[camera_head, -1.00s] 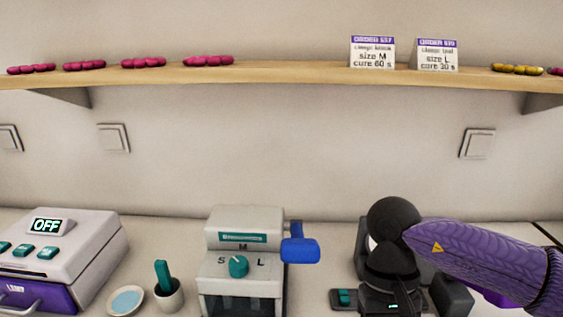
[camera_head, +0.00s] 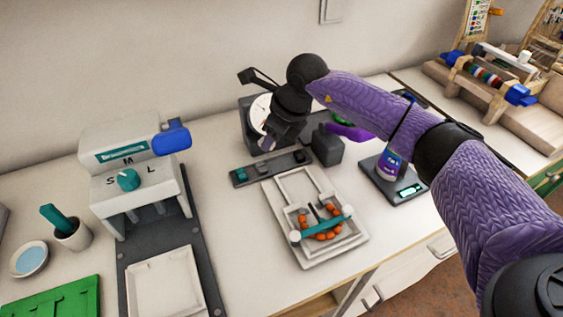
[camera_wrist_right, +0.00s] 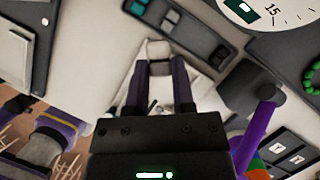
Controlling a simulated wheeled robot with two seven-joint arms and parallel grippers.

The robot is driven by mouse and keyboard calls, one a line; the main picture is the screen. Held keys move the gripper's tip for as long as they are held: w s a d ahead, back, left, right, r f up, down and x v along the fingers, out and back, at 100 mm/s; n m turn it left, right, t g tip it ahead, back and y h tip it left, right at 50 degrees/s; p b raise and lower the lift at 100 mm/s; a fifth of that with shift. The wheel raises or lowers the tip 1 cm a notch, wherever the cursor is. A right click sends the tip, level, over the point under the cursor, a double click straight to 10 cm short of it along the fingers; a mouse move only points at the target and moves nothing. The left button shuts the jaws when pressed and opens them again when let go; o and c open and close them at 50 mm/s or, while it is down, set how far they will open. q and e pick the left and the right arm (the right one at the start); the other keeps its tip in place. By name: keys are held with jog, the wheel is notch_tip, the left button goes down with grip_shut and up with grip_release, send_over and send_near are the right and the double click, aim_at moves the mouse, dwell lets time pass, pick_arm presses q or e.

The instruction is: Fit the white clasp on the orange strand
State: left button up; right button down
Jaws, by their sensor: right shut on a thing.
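The orange strand (camera_head: 322,236) lies curved in a pale tray (camera_head: 287,183) on the counter in the head view. A teal bar (camera_head: 322,224) with white ends crosses over it. My right gripper (camera_head: 267,144) is above the counter, behind and left of the strand and apart from it. In the right wrist view, its two fingers (camera_wrist_right: 160,68) are closed on a small white piece (camera_wrist_right: 158,50), which looks like the white clasp. The head view does not show that piece clearly. My left gripper is not in view.
A press with a blue handle (camera_head: 175,135) stands at left, beside a small pot (camera_head: 73,236) and a dish (camera_head: 30,259). A round dial device (camera_head: 257,112) is behind my right gripper.

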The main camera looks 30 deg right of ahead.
aim_at(282, 165)
jog(key=d+f+m+h+b, duration=0.1)
jog(key=f+m, duration=0.1)
jog(key=f, duration=0.1)
jog(key=w+d+f+m+h+b, duration=0.1)
jog(key=f+m, duration=0.2)
jog(key=f, duration=0.1)
jog(key=w+d+f+m+b, duration=0.1)
jog(key=d+f+m, duration=0.1)
jog(key=f, duration=0.1)
jog(key=shift+w+f+m+t+h, duration=0.2)
jog(key=shift+f+m+t+h, duration=0.1)
jog(key=shift+t+h, duration=0.1)
jog(key=shift+a+r, duration=0.1)
jog(key=shift+r, duration=0.05)
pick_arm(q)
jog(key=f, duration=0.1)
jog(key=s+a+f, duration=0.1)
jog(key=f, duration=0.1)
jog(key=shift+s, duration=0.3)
pick_arm(e)
jog(key=shift+c, duration=2.3)
grip_release()
pick_arm(q)
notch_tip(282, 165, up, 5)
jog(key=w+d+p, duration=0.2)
jog(key=p, duration=0.3)
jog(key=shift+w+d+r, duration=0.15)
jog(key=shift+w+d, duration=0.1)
pick_arm(e)
jog(key=v, duration=1.2)
